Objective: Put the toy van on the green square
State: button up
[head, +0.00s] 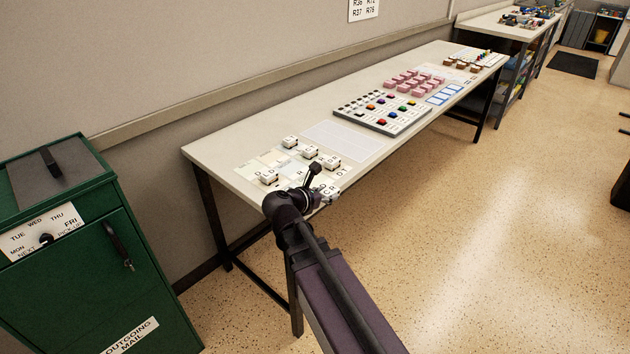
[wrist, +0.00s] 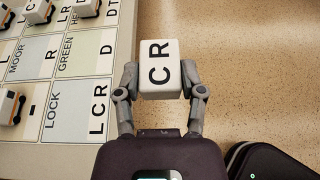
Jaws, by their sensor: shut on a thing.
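My gripper (wrist: 160,88) is shut on a white toy van (wrist: 158,65) with C R on its roof. The van is beyond the board's right edge in the wrist view, over the floor. In the head view my gripper (head: 318,196) and the held van (head: 330,192) are at the table's near front edge. The square marked GREEN (wrist: 84,62), pale in colour, lies on the board to the left of the gripper, between the squares marked MOOR and LOCK (wrist: 75,118). No van shows on the visible part of the GREEN square.
Several other white lettered vans (head: 290,142) stand on the board, one at the left edge of the wrist view (wrist: 10,106). Farther along the table (head: 215,150) are a blank sheet (head: 343,140), a button panel (head: 380,112) and pink blocks (head: 414,80). A green mail cabinet (head: 150,290) stands at left.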

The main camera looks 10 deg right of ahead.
aim_at(337, 190)
jog(key=shift+w+d+r, duration=0.1)
jog(key=shift+w+d, duration=0.05)
jog(key=shift+d, duration=0.75)
jog(key=shift+w+d, duration=0.15)
jog(key=shift+d, duration=0.7)
jog(key=shift+w, duration=0.1)
jog(key=w+a, duration=0.1)
jog(key=w, duration=0.3)
jog(key=w+a+f, duration=0.1)
jog(key=w+a, duration=0.1)
jog(key=w, duration=0.3)
jog(key=w+a+b, duration=0.1)
jog(key=w, duration=0.4)
jog(key=shift+a+f, duration=0.2)
jog(key=shift+a, duration=0.1)
jog(key=shift+w+a, duration=0.15)
jog(key=shift+w, duration=0.2)
jog(key=shift+w+f+b, duration=0.25)
jog(key=shift+f+b, duration=0.4)
jog(key=shift+b, duration=0.1)
jog(key=shift+f+b, duration=1.15)
jog(key=shift+b, duration=0.05)
jog(key=shift+f, duration=0.2)
